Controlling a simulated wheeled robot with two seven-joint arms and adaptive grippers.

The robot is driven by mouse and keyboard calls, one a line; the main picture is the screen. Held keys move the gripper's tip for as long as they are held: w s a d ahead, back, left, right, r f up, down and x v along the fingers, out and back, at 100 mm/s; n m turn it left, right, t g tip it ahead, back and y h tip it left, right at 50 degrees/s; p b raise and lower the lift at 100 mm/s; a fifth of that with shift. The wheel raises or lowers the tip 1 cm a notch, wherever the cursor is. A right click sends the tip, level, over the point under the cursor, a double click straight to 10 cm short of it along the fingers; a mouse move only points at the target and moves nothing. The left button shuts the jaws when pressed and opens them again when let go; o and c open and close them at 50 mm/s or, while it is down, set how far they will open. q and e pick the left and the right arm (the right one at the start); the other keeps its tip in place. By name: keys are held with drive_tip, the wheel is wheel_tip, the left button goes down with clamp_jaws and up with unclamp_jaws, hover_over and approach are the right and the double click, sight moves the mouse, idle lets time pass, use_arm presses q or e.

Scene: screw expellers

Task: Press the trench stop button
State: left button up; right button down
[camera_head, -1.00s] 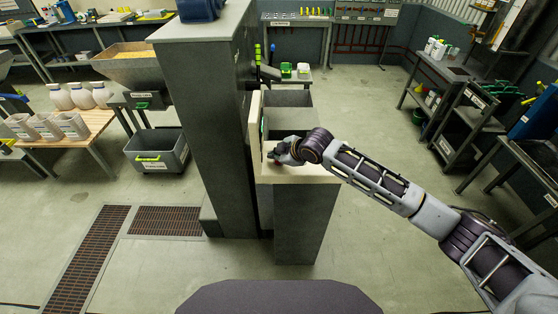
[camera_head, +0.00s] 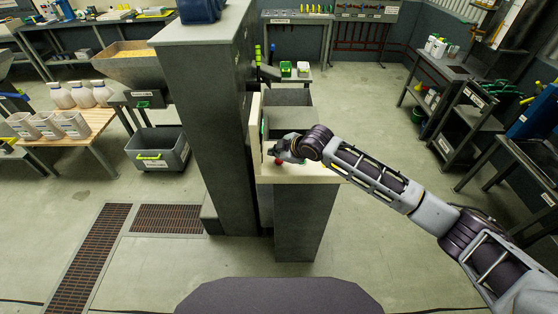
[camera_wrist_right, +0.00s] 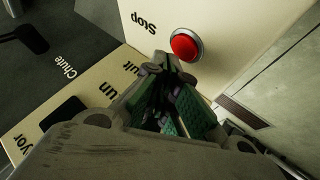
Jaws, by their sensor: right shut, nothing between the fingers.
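A red round button (camera_wrist_right: 185,45) in a grey ring sits on a cream panel face (camera_wrist_right: 225,20) in the right wrist view. The word "Stop" is printed beside it, upside down. A small red spot (camera_head: 278,161), likely this button, shows below my gripper in the head view. My right gripper (camera_wrist_right: 165,66) is shut and empty, its tips close to the button's edge in the picture; I cannot tell whether they touch. In the head view the right gripper (camera_head: 275,153) is over the cream top of a grey pedestal (camera_head: 305,225). My left gripper is out of view.
Another cream face (camera_wrist_right: 85,95) with partly hidden black lettering and a dark surface marked "Chute" (camera_wrist_right: 65,67) lie to the left in the wrist view. A tall grey cabinet (camera_head: 205,130) stands left of the pedestal.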

sight(277, 162)
drive_tip(key=shift+r, duration=0.1)
drive_tip(key=shift+r+p, duration=2.5)
drive_tip(key=shift+f, duration=0.15)
